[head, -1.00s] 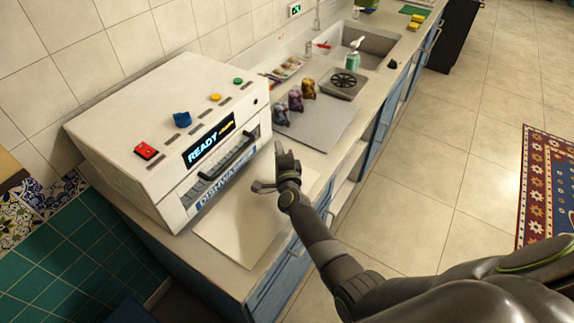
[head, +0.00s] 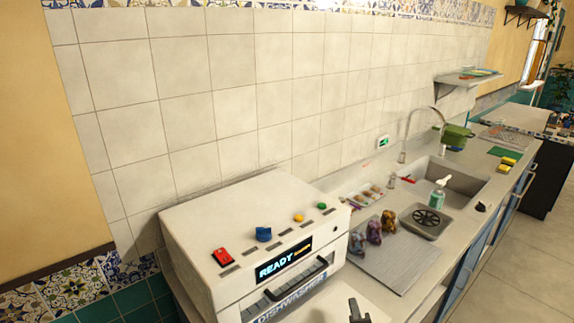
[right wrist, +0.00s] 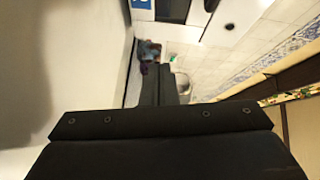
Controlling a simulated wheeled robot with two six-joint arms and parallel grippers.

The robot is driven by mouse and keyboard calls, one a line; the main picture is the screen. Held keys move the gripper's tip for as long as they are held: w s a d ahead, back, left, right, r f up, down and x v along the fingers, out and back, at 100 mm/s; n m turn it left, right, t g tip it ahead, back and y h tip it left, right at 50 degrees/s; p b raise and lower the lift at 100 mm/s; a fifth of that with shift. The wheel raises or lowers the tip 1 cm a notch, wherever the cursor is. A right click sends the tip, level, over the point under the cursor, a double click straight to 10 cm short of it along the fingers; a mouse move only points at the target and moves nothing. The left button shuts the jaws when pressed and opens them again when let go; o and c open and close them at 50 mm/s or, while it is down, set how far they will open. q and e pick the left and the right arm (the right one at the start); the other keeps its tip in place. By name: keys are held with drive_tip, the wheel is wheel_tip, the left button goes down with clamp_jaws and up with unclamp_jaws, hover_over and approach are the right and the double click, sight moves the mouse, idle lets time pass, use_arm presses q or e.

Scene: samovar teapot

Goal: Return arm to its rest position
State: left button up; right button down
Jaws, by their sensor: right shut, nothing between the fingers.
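My right gripper (head: 357,310) shows only as a dark tip at the bottom edge of the head view, in front of the dishwasher's right side. In the right wrist view its fingers (right wrist: 165,88) are together, with nothing between them. The rest of my right arm is out of the head view. My left gripper is not in view. The white dishwasher (head: 205,250) stands on the counter, its display reading READY, with red, blue, yellow and green buttons on top.
Several colourful small figures (head: 374,232) stand on the grey drying mat (head: 400,268) right of the dishwasher. Beyond are the sink (head: 455,180), a soap bottle (head: 438,192) and a green pot (head: 455,137). The tiled wall (head: 240,100) runs behind. Floor at the right is clear.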

drive_tip(key=s+n+g+y, duration=0.1)
drive_tip(key=s+n, duration=0.1)
drive_tip(key=s+f+n+g, duration=0.1)
drive_tip(key=s+n, duration=0.1)
drive_tip(key=s, duration=0.1)
drive_tip(key=s+d+n+g+y, duration=0.1)
drive_tip(key=s+n, duration=0.2)
drive_tip(key=shift+f+y, duration=0.25)
drive_tip(key=shift+y, duration=0.05)
drive_tip(key=s+d+n+g+h, duration=0.2)
drive_tip(key=s+d+n+g, duration=0.3)
drive_tip(key=s, duration=0.9)
drive_tip(key=s+d+n+g+h, duration=0.3)
drive_tip(key=s+d+g, duration=0.3)
drive_tip(key=s, duration=0.8)
wheel_tip(320, 180, down, 25)
drive_tip(key=d+g+b, duration=0.1)
drive_tip(key=d, duration=0.1)
drive_tip(key=s+a+f+g+y+b, duration=0.1)
drive_tip(key=s+f, duration=1.4)
drive_tip(key=f, duration=0.2)
drive_tip(key=shift+a, duration=0.4)
